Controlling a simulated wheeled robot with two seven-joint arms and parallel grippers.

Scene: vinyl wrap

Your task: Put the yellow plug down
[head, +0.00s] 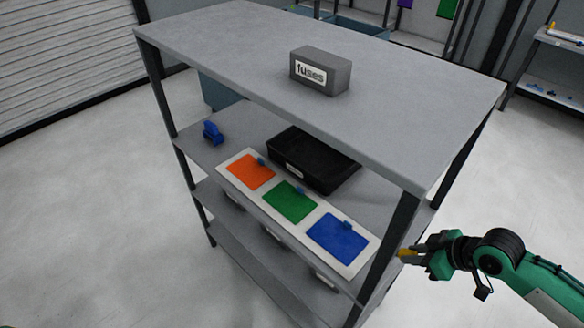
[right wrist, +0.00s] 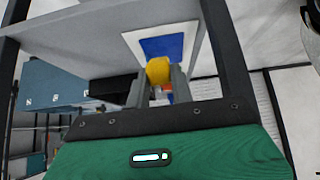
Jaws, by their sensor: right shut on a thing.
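My right gripper (head: 418,255) comes in from the right, beside the right front post of the grey shelf unit. It is shut on the yellow plug (head: 407,253), which sticks out past the fingertips toward the post. In the right wrist view, the yellow plug (right wrist: 158,70) sits between the fingertips of my right gripper (right wrist: 162,82), with the blue square of a white board seen behind it. The plug is held in the air; its far end is hard to make out. My left gripper is not in view.
The shelf unit (head: 420,150) carries a grey "fuses" box (head: 321,72) on top. Its second shelf holds a black bin (head: 325,178), a white board (head: 268,199) with orange, green and blue squares, and a small blue object (head: 212,132). The right front post (head: 392,245) stands close to my gripper.

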